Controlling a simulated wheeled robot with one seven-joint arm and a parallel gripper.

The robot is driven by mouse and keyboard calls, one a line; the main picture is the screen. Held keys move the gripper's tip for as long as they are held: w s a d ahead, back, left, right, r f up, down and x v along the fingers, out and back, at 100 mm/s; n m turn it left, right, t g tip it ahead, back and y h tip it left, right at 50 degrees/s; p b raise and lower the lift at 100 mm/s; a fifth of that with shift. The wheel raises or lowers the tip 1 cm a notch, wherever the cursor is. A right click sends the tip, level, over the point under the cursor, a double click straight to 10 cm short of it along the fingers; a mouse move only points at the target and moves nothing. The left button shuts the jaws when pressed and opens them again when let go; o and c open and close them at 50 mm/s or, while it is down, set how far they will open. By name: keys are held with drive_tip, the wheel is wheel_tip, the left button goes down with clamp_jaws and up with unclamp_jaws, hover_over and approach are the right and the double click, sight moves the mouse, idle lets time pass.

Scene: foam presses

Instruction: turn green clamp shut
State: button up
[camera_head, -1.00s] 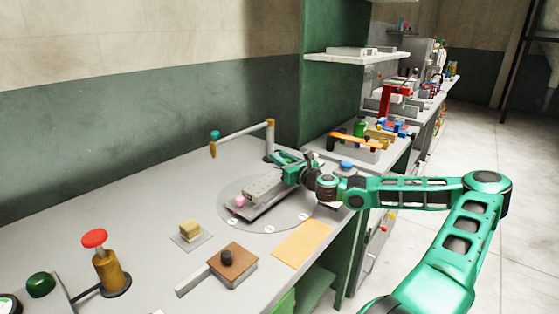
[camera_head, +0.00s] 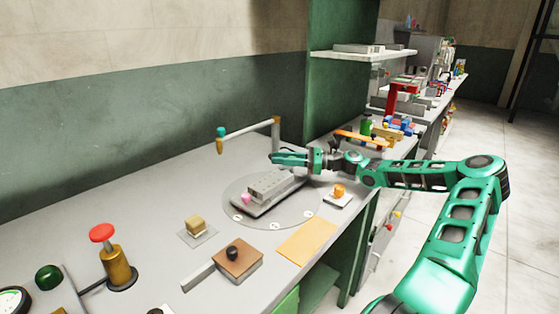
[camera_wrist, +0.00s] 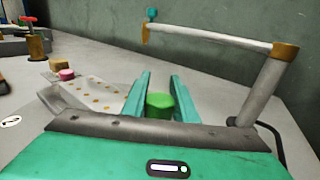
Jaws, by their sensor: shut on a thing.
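The green clamp (camera_wrist: 160,106) shows in the wrist view as a short green cylinder between my two green fingers. My gripper (camera_wrist: 160,80) is shut on it. In the head view my gripper (camera_head: 273,158) lies level over the back end of the grey mould block (camera_head: 268,189), and I cannot make out the clamp there. The mould block has a pink knob (camera_head: 246,198) at its near end and sits on a round grey plate (camera_head: 275,218). How far the clamp is turned cannot be told.
A swing arm (camera_head: 248,129) on a post stands just behind my gripper. An orange knob (camera_head: 339,190) on a small base is to the right.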

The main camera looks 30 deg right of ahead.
drive_tip(key=shift+s+a+n+g+y, duration=0.1)
drive_tip(key=shift+s+n+g+y, duration=0.1)
drive_tip(key=shift+n+g+y, duration=0.8)
drive_tip(key=shift+g, duration=0.3)
drive_tip(key=shift+r, duration=0.1)
drive_tip(key=o, duration=1.1)
drive_tip(key=shift+c, duration=0.2)
drive_tip(key=shift+s, duration=0.1)
drive_tip(key=v, duration=1)
drive_tip(key=shift+s+d, duration=0.15)
drive_tip(key=shift+d, duration=0.2)
